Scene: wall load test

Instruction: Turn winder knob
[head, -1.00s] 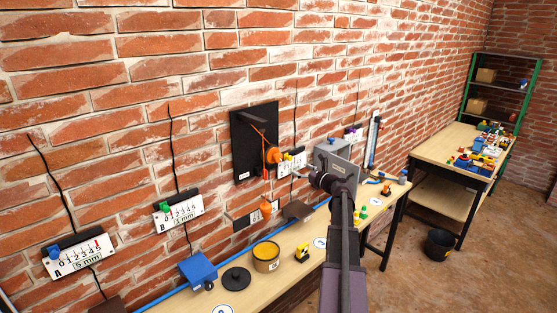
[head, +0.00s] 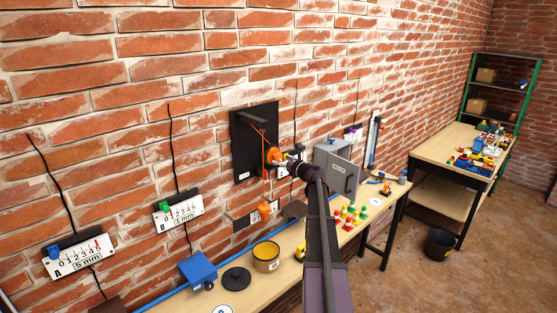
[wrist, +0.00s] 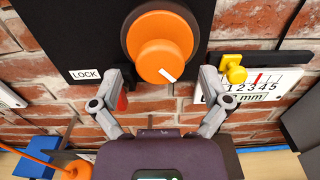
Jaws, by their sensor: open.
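The orange winder knob (wrist: 160,60) with a white mark on its face sits on a larger orange disc in the wrist view. A LOCK label (wrist: 86,75) is left of the knob, and a red piece (wrist: 122,102) shows beside the left finger. An orange weight (head: 265,209) hangs on a cord below.
A gauge with a yellow slider (wrist: 234,70) is just right of my right finger. Below, the bench holds a blue block (head: 198,271), a yellow tin (head: 266,257) and several coloured pieces (head: 350,212).

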